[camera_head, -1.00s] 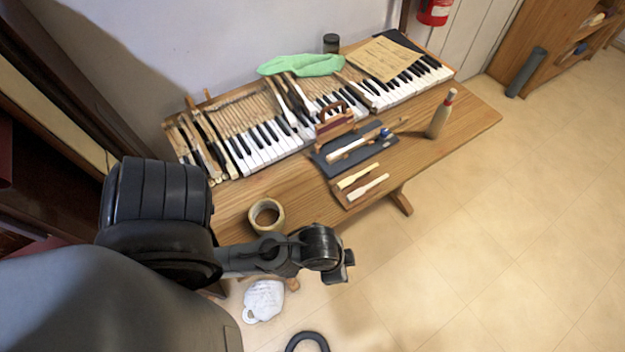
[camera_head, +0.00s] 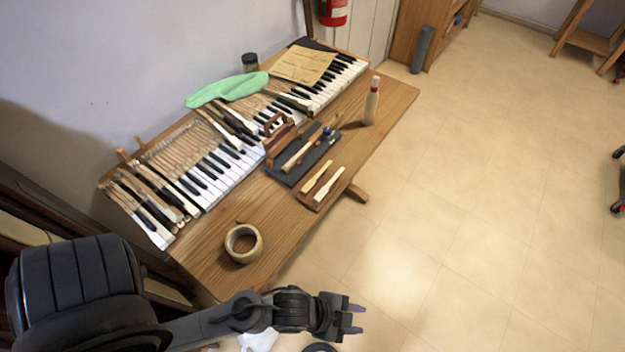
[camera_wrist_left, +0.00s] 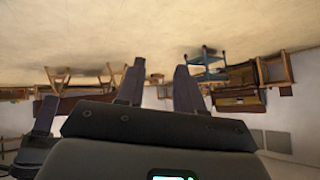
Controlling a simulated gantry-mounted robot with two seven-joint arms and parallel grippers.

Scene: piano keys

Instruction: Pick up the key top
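Two slim key tops lie side by side on a small wooden board (camera_head: 319,203) near the table's front edge, a yellowish one (camera_head: 315,178) and a paler one (camera_head: 328,184). My left gripper (camera_head: 354,318) is in front of the table, over the floor and well apart from the key tops. Its two fingers stand apart with nothing between them, also in the left wrist view (camera_wrist_left: 158,85). That view faces the room and shows no key top. A dark shape at its left edge looks like part of my right arm and gripper (camera_wrist_left: 42,122); its fingers are unclear.
The keyboard (camera_head: 225,165) fills the table's back. A dark tray (camera_head: 290,175) with tools, a tape roll (camera_head: 232,243) and a bottle (camera_head: 371,103) stand on the table (camera_head: 275,222). A green cloth (camera_head: 228,90) lies on the keys.

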